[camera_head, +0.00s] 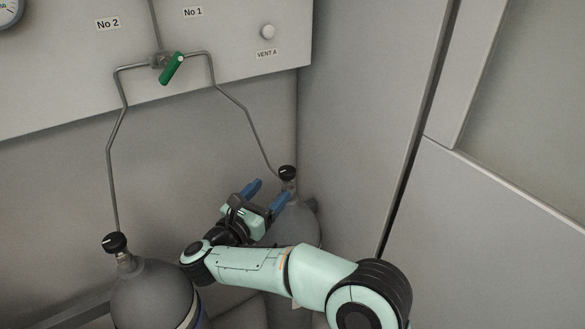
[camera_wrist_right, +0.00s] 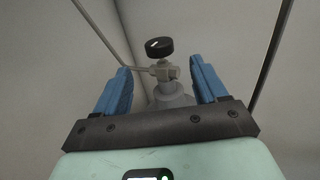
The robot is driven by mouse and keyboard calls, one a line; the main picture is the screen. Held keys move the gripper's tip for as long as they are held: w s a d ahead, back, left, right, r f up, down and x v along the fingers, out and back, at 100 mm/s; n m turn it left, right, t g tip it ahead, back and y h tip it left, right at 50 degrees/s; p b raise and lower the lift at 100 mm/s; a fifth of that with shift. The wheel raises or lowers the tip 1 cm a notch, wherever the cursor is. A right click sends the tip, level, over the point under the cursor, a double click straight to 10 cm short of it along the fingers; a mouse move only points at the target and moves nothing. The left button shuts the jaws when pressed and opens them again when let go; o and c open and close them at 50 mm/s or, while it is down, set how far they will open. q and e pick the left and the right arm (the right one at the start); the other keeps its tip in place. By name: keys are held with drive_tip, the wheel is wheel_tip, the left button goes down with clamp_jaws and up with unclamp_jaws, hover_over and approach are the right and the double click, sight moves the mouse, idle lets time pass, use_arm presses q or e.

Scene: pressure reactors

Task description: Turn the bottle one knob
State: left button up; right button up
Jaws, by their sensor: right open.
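The bottle one knob (camera_head: 287,173) is a round black cap with a white mark, on top of the valve of the right-hand grey bottle (camera_head: 307,226). It also shows in the right wrist view (camera_wrist_right: 159,47), above a metal valve body (camera_wrist_right: 164,71). My right gripper (camera_head: 267,194) has blue fingers and is open and empty. It is just left of and below the knob in the head view. In the wrist view the knob appears beyond the fingertips, between them, and not gripped. My arm hides part of the bottle. My left gripper is not in view.
A second grey bottle with a black knob (camera_head: 115,243) stands at lower left. Thin metal pipes rise from both bottles to a green-handled valve (camera_head: 171,68) on the panel labelled No 1 and No 2. A wall (camera_head: 355,120) is close on the right.

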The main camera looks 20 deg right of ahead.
sight(291, 170)
drive_tip(key=p+x, duration=0.2)
drive_tip(key=x, duration=0.8)
drive_tip(key=shift+w+d+f, duration=0.1)
drive_tip(key=shift+w+d, duration=0.15)
drive_tip(key=shift+d, duration=0.1)
drive_tip(key=c, duration=1)
drive_tip(key=shift+o, duration=0.2)
